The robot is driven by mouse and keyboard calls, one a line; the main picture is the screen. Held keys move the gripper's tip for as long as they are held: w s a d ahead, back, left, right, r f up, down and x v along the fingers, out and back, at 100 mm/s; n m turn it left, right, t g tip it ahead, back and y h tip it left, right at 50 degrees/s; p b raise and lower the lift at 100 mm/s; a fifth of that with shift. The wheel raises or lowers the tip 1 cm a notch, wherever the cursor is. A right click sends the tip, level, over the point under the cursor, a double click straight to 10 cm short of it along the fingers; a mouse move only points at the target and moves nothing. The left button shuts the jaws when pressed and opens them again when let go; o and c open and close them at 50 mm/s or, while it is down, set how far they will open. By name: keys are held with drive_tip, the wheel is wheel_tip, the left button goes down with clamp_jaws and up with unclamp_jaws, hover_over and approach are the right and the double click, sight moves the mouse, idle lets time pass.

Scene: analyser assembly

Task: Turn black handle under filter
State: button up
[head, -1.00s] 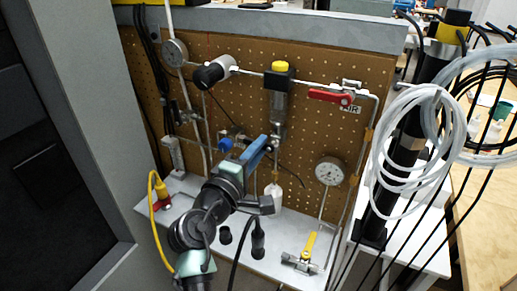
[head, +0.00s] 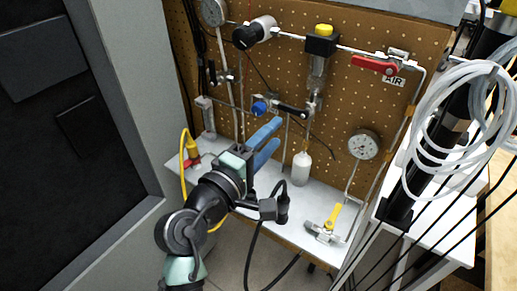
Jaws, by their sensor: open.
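The filter (head: 317,68) has a yellow top, a black collar and a clear bowl, and is mounted on the brown pegboard. Just below it and to the left, a black handle (head: 291,109) lies roughly horizontal, with its right end near the fitting under the bowl. My gripper (head: 278,133) has two blue fingers. It is open and empty, with the fingertips pointing up and right. In the picture it is below and left of the black handle. The handle shows clear of the fingers; the exact depth between them cannot be told.
A blue knob (head: 259,107) is left of the handle. A white bottle (head: 301,168) hangs below the filter. A red handle (head: 375,65), a gauge (head: 363,145) and a yellow-handled valve (head: 332,217) are to the right. A grey cabinet wall (head: 120,100) is at left.

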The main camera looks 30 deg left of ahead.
drive_tip(key=shift+s+a, duration=0.1)
drive_tip(key=shift+s, duration=2.1)
drive_tip(key=w+d+r+m+t+p, duration=0.2)
drive_tip(key=d+r+m+p, duration=0.3)
drive_tip(key=r, duration=0.9)
drive_tip(key=w+d+r+m+t+p, duration=0.15)
drive_tip(key=d+r+m, duration=0.5)
drive_tip(key=r, duration=0.75)
drive_tip(key=s+d+r+m+t+p, duration=0.2)
drive_tip(key=s+d+r, duration=0.3)
drive_tip(key=r, duration=0.5)
drive_tip(key=s+d+r+m+t+p, duration=0.3)
drive_tip(key=s+d+r+m+t, duration=0.1)
drive_tip(key=r, duration=0.6)
drive_tip(key=shift+s+d+r+y, duration=0.2)
drive_tip(key=shift+s+d+y, duration=0.15)
drive_tip(key=shift+s, duration=0.25)
